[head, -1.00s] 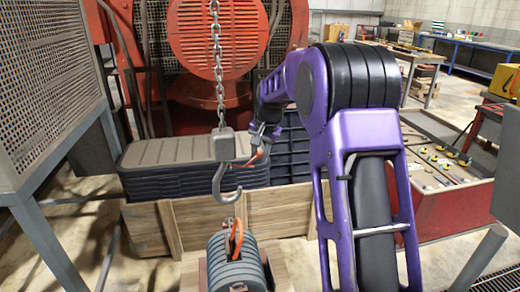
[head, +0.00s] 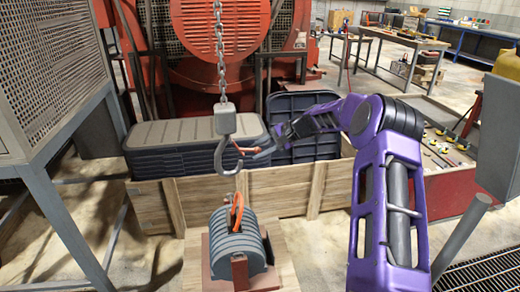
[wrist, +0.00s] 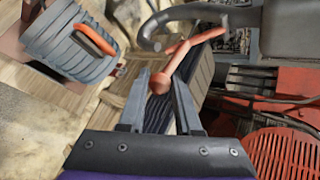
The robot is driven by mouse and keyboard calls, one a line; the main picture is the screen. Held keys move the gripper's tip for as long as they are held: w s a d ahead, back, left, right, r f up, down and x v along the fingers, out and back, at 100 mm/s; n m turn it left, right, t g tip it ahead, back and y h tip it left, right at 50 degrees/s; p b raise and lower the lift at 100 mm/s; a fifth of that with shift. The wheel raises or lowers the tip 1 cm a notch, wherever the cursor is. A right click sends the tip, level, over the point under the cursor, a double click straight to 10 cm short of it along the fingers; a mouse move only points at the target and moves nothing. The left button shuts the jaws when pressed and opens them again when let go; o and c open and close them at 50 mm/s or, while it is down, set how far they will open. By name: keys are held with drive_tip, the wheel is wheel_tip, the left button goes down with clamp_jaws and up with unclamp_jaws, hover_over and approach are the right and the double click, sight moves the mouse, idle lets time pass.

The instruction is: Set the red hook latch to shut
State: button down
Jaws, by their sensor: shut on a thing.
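The grey crane hook (head: 222,158) hangs from a chain at the centre left of the head view. Its red latch (head: 243,149) sticks out to the right from the hook, roughly level. In the wrist view the red latch (wrist: 185,55) runs from the hook's shank past the grey hook tip (wrist: 149,40) to a round knob. My gripper (wrist: 160,86) is shut on the latch's knob end, one finger on each side. In the head view my gripper (head: 265,152) reaches in from the right. I cannot tell whether the latch touches the hook tip.
A ribbed grey weight (head: 236,245) with an orange ring (head: 236,211) stands on a wooden base below the hook. Behind are a long wooden crate (head: 285,192), dark lidded bins (head: 180,145) and a red engine (head: 205,45). A mesh-sided steel frame (head: 45,75) stands at the left.

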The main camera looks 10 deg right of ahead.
drive_tip(key=shift+s+a+f, duration=0.1)
drive_tip(key=shift+a+f, duration=0.2)
drive_tip(key=shift+f, duration=0.2)
drive_tip(key=shift+s+a+f, duration=0.1)
drive_tip(key=shift+a+f, duration=0.2)
drive_tip(key=shift+f, duration=0.2)
drive_tip(key=shift+a, duration=0.1)
drive_tip(key=c, duration=0.6)
unclamp_jaws()
drive_tip(key=shift+a, duration=0.1)
drive_tip(key=shift+c, duration=0.2)
drive_tip(key=shift+d+r, duration=0.4)
drive_tip(key=shift+r, duration=0.05)
drive_tip(key=p+v, duration=0.1)
drive_tip(key=v, duration=1.5)
drive_tip(key=shift+r, duration=0.15)
drive_tip(key=shift+d, duration=0.1)
